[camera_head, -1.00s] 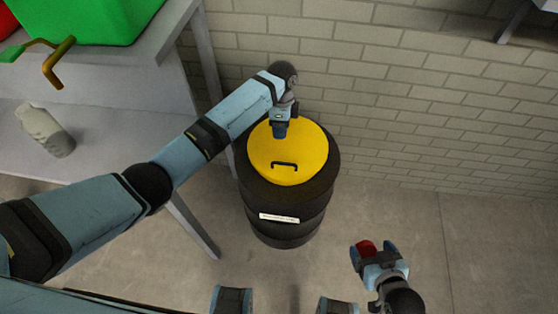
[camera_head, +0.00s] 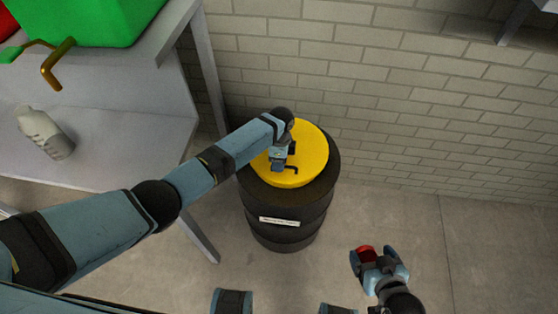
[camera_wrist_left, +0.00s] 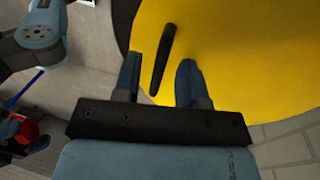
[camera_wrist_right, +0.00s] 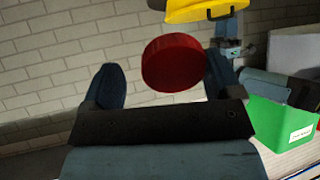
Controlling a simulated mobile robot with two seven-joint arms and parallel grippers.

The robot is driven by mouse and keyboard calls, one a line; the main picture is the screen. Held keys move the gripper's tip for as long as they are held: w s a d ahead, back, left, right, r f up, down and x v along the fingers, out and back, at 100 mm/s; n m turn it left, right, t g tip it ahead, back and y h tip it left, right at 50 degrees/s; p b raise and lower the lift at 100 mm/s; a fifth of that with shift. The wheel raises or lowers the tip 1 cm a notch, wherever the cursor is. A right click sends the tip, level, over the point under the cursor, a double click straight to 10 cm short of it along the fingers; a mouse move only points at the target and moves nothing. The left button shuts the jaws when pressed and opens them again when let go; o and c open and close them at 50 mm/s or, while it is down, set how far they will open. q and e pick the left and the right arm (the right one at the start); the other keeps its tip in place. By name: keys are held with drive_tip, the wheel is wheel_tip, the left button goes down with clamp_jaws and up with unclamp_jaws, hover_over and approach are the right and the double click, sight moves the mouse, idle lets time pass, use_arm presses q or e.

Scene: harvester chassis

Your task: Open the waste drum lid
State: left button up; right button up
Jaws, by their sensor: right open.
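The waste drum (camera_head: 290,207) stands upright on the floor, dark with a pale label. Its yellow lid (camera_head: 312,152) lies on top and appears closed. The lid's dark handle (camera_wrist_left: 163,60) shows in the left wrist view; in the head view it is partly hidden by my left gripper (camera_head: 279,168). My left gripper is open over the lid, with the handle between its fingers in its wrist view; I cannot tell whether they touch it. My right gripper (camera_head: 378,254) is open, right of the drum. A red round piece (camera_wrist_right: 172,62) shows between its fingers, nearer one finger; contact is unclear.
A grey table (camera_head: 135,123) stands left of the drum, with a pale bottle (camera_head: 45,133) and a green container (camera_head: 90,20). A brick wall (camera_head: 420,85) is behind the drum. The floor right of the drum is clear.

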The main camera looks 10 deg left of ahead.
use_arm(q)
clamp_jaws()
drive_tip(key=shift+w+r+p, duration=0.15)
drive_tip(key=shift+r+p, duration=0.3)
drive_tip(key=shift+r, duration=0.15)
use_arm(e)
drive_tip(key=shift+r, duration=0.35)
drive_tip(key=r+p, duration=0.3)
drive_tip(key=shift+s+r, duration=0.3)
drive_tip(key=shift+r, duration=0.15)
use_arm(q)
drive_tip(key=w+r, duration=0.7)
drive_tip(key=r, duration=0.5)
drive_tip(key=shift+a, duration=0.2)
use_arm(e)
drive_tip(key=shift+s+f, duration=0.15)
drive_tip(key=shift+f, duration=0.15)
